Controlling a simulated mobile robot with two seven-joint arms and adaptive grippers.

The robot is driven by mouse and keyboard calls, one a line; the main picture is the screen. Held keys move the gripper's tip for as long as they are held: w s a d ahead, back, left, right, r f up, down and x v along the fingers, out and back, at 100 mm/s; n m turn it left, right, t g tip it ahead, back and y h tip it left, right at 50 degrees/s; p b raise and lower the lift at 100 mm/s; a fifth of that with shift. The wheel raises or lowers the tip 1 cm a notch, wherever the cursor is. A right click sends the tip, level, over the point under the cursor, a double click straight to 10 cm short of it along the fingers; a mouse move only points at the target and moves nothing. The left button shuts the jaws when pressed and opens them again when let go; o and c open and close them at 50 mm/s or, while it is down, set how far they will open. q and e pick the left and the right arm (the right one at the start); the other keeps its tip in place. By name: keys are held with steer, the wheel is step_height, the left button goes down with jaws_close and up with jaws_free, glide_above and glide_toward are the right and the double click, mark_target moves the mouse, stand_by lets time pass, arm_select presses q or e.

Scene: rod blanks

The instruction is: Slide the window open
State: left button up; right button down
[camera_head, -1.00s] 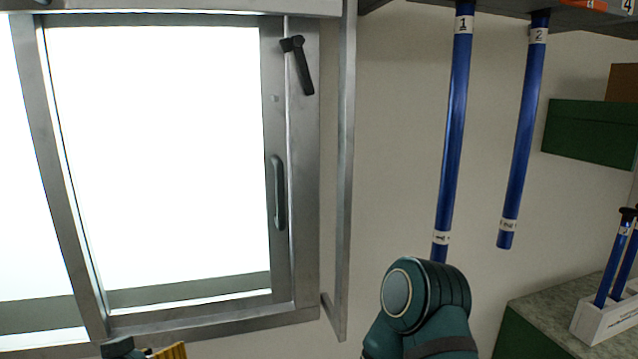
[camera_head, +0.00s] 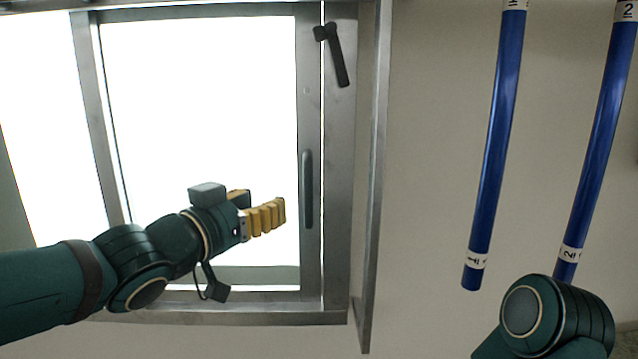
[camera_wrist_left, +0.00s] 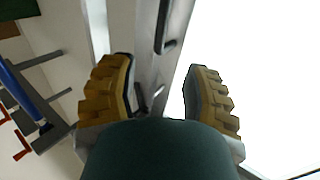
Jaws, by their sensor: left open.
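The window sash (camera_head: 310,120) is a grey metal frame around a bright white pane in the head view. A slim grey vertical handle (camera_head: 307,190) is on its right stile; it also shows near the top of the left wrist view (camera_wrist_left: 165,28). A black latch lever (camera_head: 338,58) sits on the frame above and right of the handle, hanging down. My left gripper (camera_head: 268,212), with yellow ribbed fingers, is open and empty in front of the pane, left of the handle and apart from it. Its spread fingers show in the left wrist view (camera_wrist_left: 158,70). My right gripper is out of view.
Two blue numbered rods, rod 1 (camera_head: 494,140) and rod 2 (camera_head: 602,130), hang to the right of the window. A metal frame edge (camera_head: 374,180) stands out beside the window. The beige wall between this edge and the rods is bare.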

mark_target(305, 184)
arm_select(q)
steer(key=b+x, duration=0.2)
steer(key=x, duration=1.1)
steer(key=shift+w+d, duration=0.1)
steer(key=shift+w, duration=0.1)
jaws_close()
